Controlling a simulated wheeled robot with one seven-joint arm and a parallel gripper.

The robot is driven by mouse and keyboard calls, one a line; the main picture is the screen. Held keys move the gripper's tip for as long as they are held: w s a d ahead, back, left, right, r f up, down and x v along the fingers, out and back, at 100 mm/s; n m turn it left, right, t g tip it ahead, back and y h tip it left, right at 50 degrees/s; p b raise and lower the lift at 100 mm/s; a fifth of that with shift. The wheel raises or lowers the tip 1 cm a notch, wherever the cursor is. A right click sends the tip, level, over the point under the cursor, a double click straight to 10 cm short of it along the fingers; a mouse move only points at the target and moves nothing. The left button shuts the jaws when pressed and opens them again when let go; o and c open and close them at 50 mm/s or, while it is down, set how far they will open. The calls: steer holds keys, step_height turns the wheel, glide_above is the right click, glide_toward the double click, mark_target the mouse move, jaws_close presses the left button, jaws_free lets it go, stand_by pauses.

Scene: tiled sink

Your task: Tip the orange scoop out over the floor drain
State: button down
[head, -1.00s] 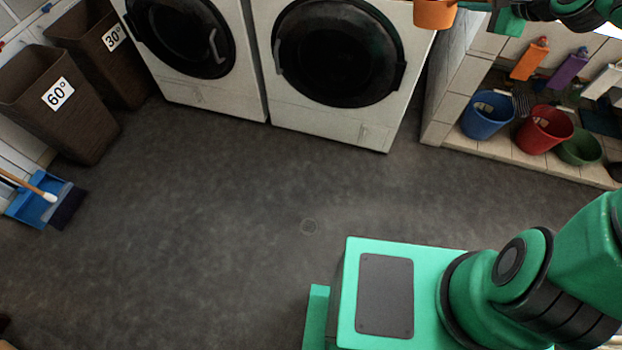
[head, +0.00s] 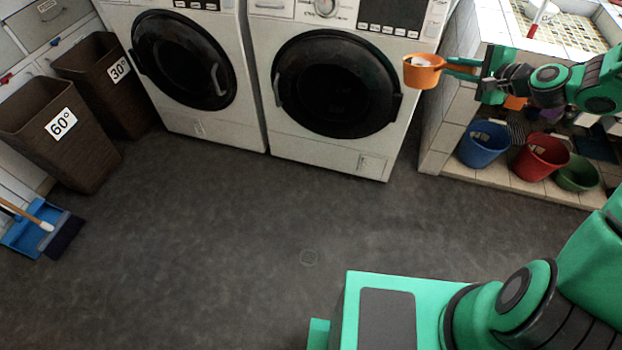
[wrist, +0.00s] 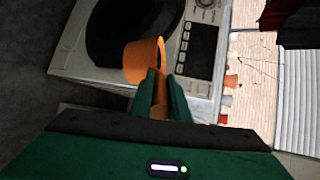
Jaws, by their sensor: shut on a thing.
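The orange scoop (head: 422,72) is a round cup with a handle, in front of the right washing machine in the head view. Something pale shows inside it. My gripper (head: 462,68) is shut on its handle and holds it in the air with the cup looking about upright. In the wrist view the scoop (wrist: 143,62) sits beyond the green fingers (wrist: 161,95), which are on either side of its handle.
Two washing machines (head: 335,100) stand at the back. Brown bins (head: 50,130) and a blue dustpan (head: 30,235) are at the left. The tiled sink (head: 568,35) is at the right, with blue (head: 484,143) and red (head: 541,157) buckets below it. The floor around the drain is clear.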

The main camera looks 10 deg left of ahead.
steer(key=s+d+f+n+g+y, duration=0.2)
steer(key=s+f+n+y, duration=0.1)
steer(key=f, duration=1.4)
steer(key=s+d+f+n+g+y, duration=0.1)
steer(key=s+f+n+g+y, duration=0.15)
steer(key=f, duration=1.45)
steer(key=s+a+f+n+g+y, duration=0.2)
steer(key=s+a+f, duration=0.4)
steer(key=s+f, duration=0.5)
steer(key=s+a+f+n+g+y, duration=0.1)
steer(key=s+a+f, duration=0.5)
steer(key=s+f, duration=0.6)
steer(key=shift+s+n+g+y, duration=0.2)
steer(key=shift+n+g+y, duration=0.15)
steer(key=shift+n+g, duration=0.4)
